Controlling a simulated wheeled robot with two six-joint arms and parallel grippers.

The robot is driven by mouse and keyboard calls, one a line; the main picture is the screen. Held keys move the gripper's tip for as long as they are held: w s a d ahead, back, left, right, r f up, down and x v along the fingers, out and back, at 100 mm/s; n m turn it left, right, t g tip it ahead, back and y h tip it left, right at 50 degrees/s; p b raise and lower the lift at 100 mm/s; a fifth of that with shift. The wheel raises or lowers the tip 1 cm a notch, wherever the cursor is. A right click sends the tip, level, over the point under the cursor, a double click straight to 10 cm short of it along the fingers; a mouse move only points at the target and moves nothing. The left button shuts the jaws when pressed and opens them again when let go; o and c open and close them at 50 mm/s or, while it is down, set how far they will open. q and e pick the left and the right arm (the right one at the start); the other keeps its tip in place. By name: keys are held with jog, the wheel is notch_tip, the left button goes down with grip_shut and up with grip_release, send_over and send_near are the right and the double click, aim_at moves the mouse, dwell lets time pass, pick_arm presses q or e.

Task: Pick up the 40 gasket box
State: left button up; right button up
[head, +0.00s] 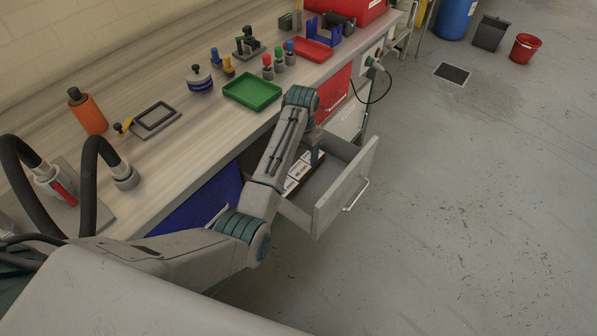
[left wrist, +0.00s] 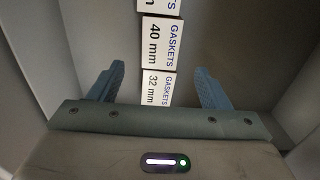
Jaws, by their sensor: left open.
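The white 40 mm gasket box (left wrist: 161,44) lies in the open drawer, its printed label facing up, in the left wrist view. A white 32 mm gasket box (left wrist: 158,88) sits next to it, nearer my gripper's palm, and part of another labelled box (left wrist: 159,6) shows at the top edge. My left gripper (left wrist: 160,70) is open and empty above the row, one blue finger on each side of it. In the head view my arm partly hides the boxes (head: 298,172) in the drawer. My right gripper is not in view.
The grey drawer (head: 341,187) stands pulled out from the bench, its walls close around my gripper. The bench top (head: 178,148) holds a green tray (head: 252,91), a red tray (head: 308,49) and several tools.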

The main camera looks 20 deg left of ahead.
aim_at(300, 168)
pick_arm(q)
jog(key=shift+s+f, duration=0.15)
jog(key=shift+f, duration=0.7)
jog(key=shift+f+p, duration=0.5)
jog(key=shift+f, duration=2.3)
jog(key=shift+s, duration=0.1)
jog(key=c, duration=1.1)
